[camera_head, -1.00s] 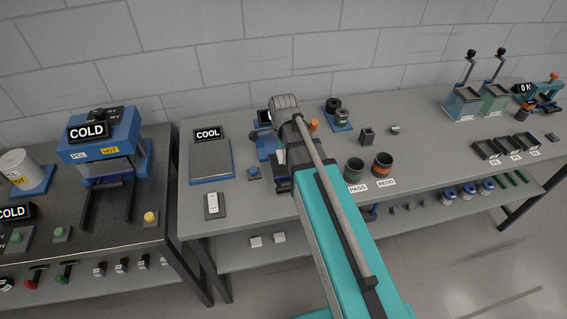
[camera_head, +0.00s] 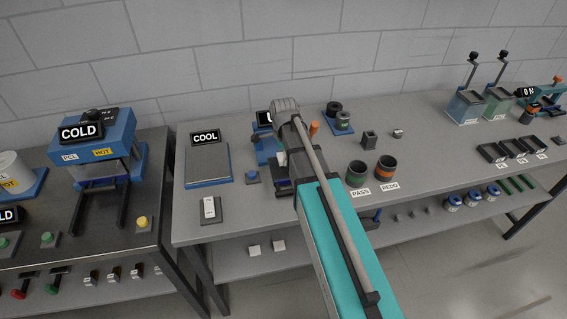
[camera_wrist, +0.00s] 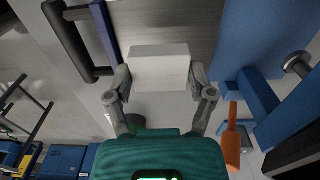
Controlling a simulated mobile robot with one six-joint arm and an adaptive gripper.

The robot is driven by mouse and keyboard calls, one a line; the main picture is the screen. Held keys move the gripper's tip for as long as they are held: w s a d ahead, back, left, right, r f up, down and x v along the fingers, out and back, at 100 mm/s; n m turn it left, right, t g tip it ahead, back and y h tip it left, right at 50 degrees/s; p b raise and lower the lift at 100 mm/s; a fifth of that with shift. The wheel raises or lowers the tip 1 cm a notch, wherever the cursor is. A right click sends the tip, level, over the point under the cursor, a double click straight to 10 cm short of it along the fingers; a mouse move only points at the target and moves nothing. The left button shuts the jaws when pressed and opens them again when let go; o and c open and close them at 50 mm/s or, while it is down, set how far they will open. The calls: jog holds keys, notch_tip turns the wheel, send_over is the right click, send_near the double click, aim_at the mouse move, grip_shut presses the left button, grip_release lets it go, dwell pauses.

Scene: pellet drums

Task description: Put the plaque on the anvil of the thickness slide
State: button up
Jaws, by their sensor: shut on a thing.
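My gripper (camera_wrist: 158,78) is shut on a pale block-shaped plaque (camera_wrist: 158,66), with one finger on each side of it in the wrist view. In the head view my arm covers most of the gripper, and a small white patch beside the arm may be the plaque. A blue device with a dark display (camera_head: 265,146), probably the thickness slide, stands just left of my wrist and is partly hidden. In the wrist view a large blue part (camera_wrist: 262,40) lies right of the plaque. The anvil cannot be made out clearly.
The COOL plate (camera_head: 207,163) lies left of my arm, with a small white-topped pad (camera_head: 209,208) in front. The PASS cup (camera_head: 356,172) and REDO cup (camera_head: 386,167) stand close to its right. An orange handle (camera_wrist: 232,140) is near the right finger in the wrist view.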

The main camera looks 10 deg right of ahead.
jog(key=shift+w+d+f+b, duration=0.1)
jog(key=shift+w+f+b, duration=0.35)
jog(key=shift+f+b, duration=1.55)
jog(key=shift+b, duration=0.05)
jog(key=shift+f, duration=0.1)
jog(key=o, duration=1.1)
notch_tip(320, 180, up, 12)
jog(key=p, duration=1.2)
